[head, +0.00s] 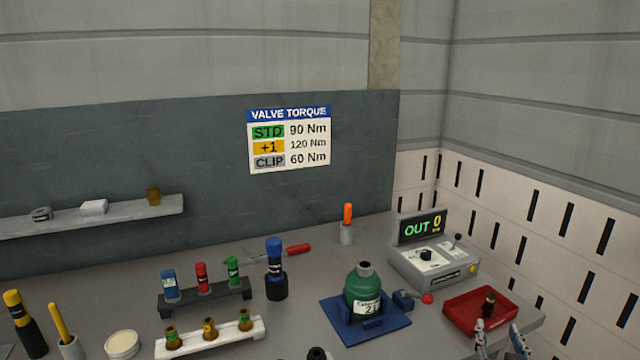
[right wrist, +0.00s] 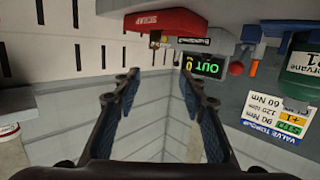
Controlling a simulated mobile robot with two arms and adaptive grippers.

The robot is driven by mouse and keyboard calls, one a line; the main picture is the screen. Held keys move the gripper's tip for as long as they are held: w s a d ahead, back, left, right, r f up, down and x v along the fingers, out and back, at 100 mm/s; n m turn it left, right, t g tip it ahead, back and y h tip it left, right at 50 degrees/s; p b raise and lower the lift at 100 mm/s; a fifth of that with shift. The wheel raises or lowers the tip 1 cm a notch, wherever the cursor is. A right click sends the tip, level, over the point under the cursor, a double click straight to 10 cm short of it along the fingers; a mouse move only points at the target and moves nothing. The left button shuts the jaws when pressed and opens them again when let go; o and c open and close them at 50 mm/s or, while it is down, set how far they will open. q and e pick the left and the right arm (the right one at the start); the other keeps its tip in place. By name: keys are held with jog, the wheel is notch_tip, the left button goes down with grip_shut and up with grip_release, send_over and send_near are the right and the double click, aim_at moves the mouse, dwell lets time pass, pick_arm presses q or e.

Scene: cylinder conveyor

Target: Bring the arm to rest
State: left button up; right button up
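My right gripper (head: 500,342) is at the bottom right of the head view, its two fingers apart with nothing between them. In the right wrist view, which is upside down, the right gripper (right wrist: 160,76) is also open and empty. In the head view it is in front of a red tray (head: 462,318), which holds a small dark and brass piece (head: 488,303). The wrist view shows the tray labelled SCRAP (right wrist: 165,22). My left gripper is not in view.
A green bottle (head: 364,288) stands in a blue holder (head: 338,327). A grey device (head: 432,262) reads OUT 0. Racks with coloured cylinders (head: 205,299) and (head: 210,340), a blue-capped cylinder (head: 275,268) and a screwdriver (head: 347,222) stand around the bench. The space above is free.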

jog(key=s+a+f+n+g+y, duration=0.2)
jog(key=s+a+f+g, duration=0.15)
jog(key=s+f, duration=0.4)
jog(key=s+a+f+n+g+y, duration=0.1)
jog(key=s+a+f+g+y, duration=0.15)
jog(key=s+a+f, duration=0.4)
jog(key=s+a+f+n+g+y, duration=0.1)
jog(key=s+a+f+g, duration=0.15)
jog(key=s, duration=0.55)
jog(key=s+a+f+n+g+y, duration=0.1)
jog(key=s+a+f+g, duration=0.2)
jog(key=s, duration=0.5)
jog(key=s+f+g, duration=0.1)
jog(key=s+f, duration=0.1)
jog(key=f, duration=1.3)
jog(key=s+f+g, duration=0.1)
jog(key=s+f, duration=0.1)
jog(key=f, duration=1.3)
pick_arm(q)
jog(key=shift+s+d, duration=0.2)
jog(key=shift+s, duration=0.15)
pick_arm(e)
jog(key=s+d+f+n, duration=0.1)
jog(key=s+d+f, duration=0.2)
jog(key=s+f, duration=1.1)
jog(key=shift+s+d+g+h, duration=0.15)
jog(key=shift+s+g+h, duration=0.2)
jog(key=shift+s, duration=0.7)
